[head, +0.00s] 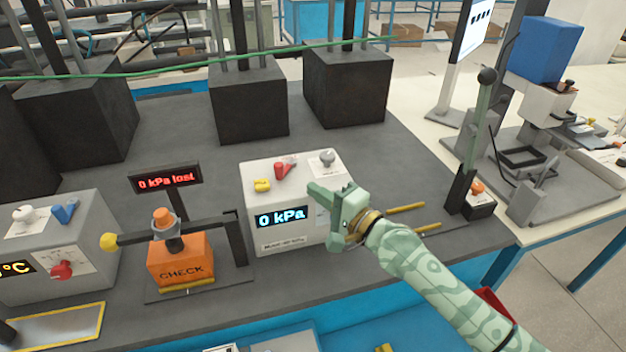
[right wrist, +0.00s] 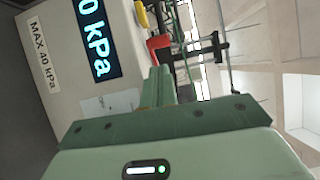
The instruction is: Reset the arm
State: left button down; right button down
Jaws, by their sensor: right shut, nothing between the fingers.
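My right arm (head: 440,275), pale green, comes in from the lower right of the head view. My right gripper (head: 325,194) is shut and empty, in front of the right side of the grey box with the blue "0 kPa" display (head: 282,217). In the right wrist view its closed fingers (right wrist: 158,86) point toward the box's "0 kPa" face (right wrist: 98,40); I cannot tell whether they touch it. My left gripper is not in view.
Yellow, red and grey controls (head: 285,168) sit on the box top. A tall lever with a black ball (head: 487,75) stands at the right. Large black blocks (head: 345,88) line the back.

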jog(key=s+d+f+n+g+h, duration=0.1)
jog(key=s+d+f+n+h, duration=0.1)
jog(key=s+d+f+n, duration=0.3)
jog(key=s+d+f+n+g+h+p, duration=0.1)
jog(key=s+n+h, duration=0.15)
jog(key=s, duration=0.45)
jog(key=s+d+f+n+g+h, duration=0.1)
jog(key=s+d+f+n+h, duration=0.1)
jog(key=s+d+f+n, duration=0.25)
jog(key=s+d+f+n+g+h, duration=0.1)
jog(key=s+d+n+h, duration=0.1)
jog(key=s+d+h, duration=0.45)
jog(key=s+d+n+g+h, duration=0.2)
jog(key=s+d+h, duration=0.2)
jog(key=s+d, duration=0.55)
jog(key=s+f+g+y, duration=0.2)
jog(key=s+f+g, duration=0.1)
jog(key=f, duration=2.2)
jog(key=s+f+m+g+y, duration=0.1)
jog(key=s+f, duration=0.7)
jog(key=s, duration=0.2)
jog(key=s+f+m+g+y, duration=0.1)
jog(key=s+f+m+g, duration=0.1)
jog(key=s+f, duration=0.6)
jog(key=s+a, duration=0.1)
jog(key=s, duration=0.1)
jog(key=shift+s, duration=0.3)
